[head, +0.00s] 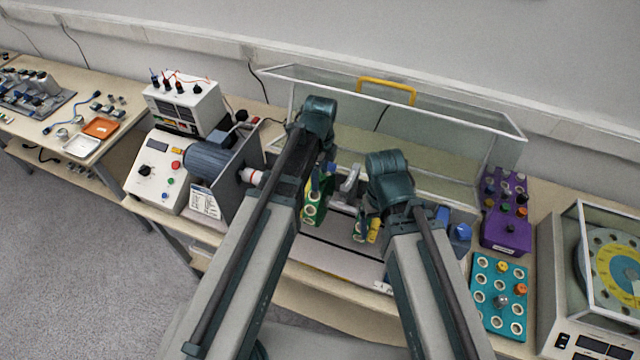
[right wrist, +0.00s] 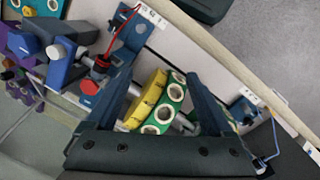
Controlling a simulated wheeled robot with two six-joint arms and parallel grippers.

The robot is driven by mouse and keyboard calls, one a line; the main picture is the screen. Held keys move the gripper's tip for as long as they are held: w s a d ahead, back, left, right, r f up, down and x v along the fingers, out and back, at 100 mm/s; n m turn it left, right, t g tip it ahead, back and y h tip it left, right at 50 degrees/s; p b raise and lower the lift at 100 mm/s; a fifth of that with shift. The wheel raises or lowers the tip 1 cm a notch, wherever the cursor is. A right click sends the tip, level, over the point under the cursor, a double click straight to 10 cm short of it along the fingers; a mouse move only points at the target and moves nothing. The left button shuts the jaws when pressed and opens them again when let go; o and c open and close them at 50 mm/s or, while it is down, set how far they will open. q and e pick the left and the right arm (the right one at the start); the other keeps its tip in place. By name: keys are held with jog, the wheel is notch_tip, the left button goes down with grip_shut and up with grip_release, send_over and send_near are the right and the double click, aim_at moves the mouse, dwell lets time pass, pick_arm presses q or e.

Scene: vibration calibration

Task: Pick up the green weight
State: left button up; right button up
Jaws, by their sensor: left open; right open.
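A small dark knob that looks green (head: 507,207) stands on the purple rack (head: 505,236) at right; it is too small to be sure of. A green disc with holes (head: 313,207) sits near my left arm. A second green disc (right wrist: 171,104) is beside a yellow disc (right wrist: 147,98) on a shaft in the right wrist view. I cannot tell which green thing is the weight. My right gripper (right wrist: 160,92) is open, its fingers either side of these two discs, holding nothing visible. My left gripper (head: 321,178) is near the first disc, mostly hidden by its arm.
A clear guard with a yellow handle (head: 387,90) stands behind. A motor (head: 210,158) and control box (head: 155,172) are at left. A teal rack (head: 489,318) with knobs and a glass-cased dial (head: 610,265) are at right. A red wire (right wrist: 126,22) runs close to my right gripper.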

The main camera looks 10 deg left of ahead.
pick_arm(q)
jog(key=shift+r, duration=0.1)
jog(key=shift+c, duration=0.3)
grip_shut()
pick_arm(e)
jog(key=shift+r, duration=0.1)
